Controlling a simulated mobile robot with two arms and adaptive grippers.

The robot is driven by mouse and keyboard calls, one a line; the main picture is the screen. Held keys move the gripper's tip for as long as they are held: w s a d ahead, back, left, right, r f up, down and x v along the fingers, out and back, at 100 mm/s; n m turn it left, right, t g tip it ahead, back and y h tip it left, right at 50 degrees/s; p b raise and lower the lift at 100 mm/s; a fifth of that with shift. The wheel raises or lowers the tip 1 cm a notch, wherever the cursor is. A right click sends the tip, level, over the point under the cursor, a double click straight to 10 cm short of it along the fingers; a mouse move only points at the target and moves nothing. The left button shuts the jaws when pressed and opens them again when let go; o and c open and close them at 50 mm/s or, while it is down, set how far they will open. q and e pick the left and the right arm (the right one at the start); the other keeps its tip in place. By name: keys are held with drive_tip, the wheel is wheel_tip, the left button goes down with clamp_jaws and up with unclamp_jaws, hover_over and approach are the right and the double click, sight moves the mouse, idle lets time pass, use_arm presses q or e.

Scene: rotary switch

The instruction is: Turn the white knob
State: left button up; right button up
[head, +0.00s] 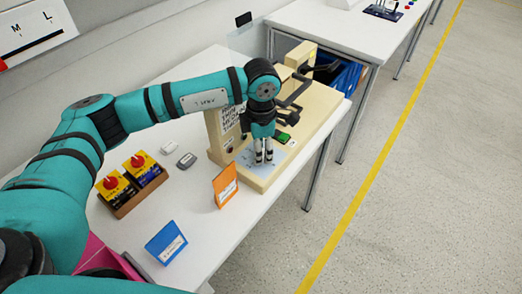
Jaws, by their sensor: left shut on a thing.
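My left gripper (264,154) points down over the pale blue plate (255,167) at the front of a beige machine (265,184). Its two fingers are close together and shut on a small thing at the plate. This appears to be the white knob, but the fingers mostly hide it and its angle cannot be made out. My right gripper is not in view.
The machine stands on a white table (205,205). A box with two red rotary switches (137,160), an orange sign (225,186) and a blue sign (165,243) stand nearby. A green button (283,137) and black handles (294,92) sit close to the gripper.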

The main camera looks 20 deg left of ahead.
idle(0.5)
use_arm(q)
drive_tip(key=o, duration=1.2)
drive_tip(key=shift+c, duration=0.2)
drive_tip(key=shift+r, duration=0.2)
wheel_tip(320, 180, up, 12)
drive_tip(key=shift+f, duration=0.15)
